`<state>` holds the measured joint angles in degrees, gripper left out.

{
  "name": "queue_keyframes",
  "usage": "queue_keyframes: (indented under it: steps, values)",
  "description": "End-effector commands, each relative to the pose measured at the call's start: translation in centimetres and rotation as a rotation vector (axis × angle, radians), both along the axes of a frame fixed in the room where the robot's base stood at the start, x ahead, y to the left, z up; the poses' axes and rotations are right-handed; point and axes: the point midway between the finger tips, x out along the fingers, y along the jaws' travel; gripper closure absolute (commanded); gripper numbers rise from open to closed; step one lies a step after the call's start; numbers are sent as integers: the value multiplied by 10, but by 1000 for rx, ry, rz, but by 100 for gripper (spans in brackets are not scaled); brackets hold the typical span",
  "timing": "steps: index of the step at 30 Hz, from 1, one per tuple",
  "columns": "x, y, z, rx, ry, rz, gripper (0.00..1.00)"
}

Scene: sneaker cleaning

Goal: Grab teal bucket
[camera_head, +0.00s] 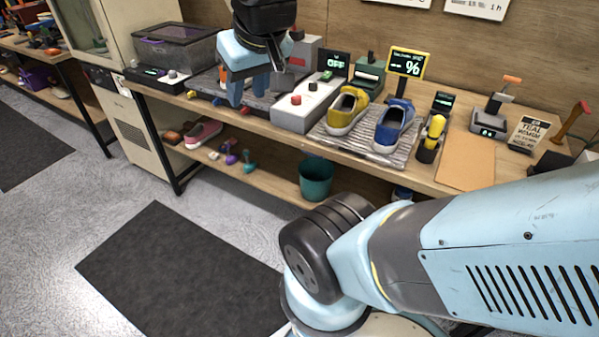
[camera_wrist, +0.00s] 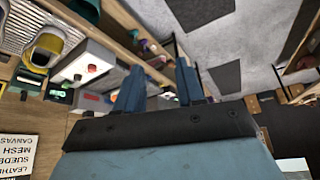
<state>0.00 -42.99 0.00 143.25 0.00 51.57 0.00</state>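The teal bucket (camera_head: 316,178) stands upright on the lower shelf of the workbench, below the tray with the shoes. Its open top shows in the head view. My gripper (camera_head: 249,98) is above the left part of the bench top, up and to the left of the bucket and well apart from it. In the wrist view, my gripper's two fingers (camera_wrist: 160,80) stand apart with nothing visible held between them. A teal shape at the top left edge of the wrist view may be the bucket, but I cannot tell surely.
A metal tray (camera_head: 347,145) on the bench top (camera_head: 375,167) holds yellow and blue shoes. A grey box with a red button (camera_head: 309,103) is near my gripper. A pink shoe (camera_head: 203,134) and small bottles lie on the lower shelf. The floor has dark mats (camera_head: 170,270).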

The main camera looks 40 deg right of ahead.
Motion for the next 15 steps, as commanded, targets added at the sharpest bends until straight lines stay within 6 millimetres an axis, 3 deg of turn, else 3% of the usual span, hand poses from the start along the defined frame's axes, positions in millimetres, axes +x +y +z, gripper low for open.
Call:
queue_keyframes:
  steps: [8,15]
  values:
    - [5,1,-1,12,5,-5,62]
    - [49,0,-18,110,38,-64,62]
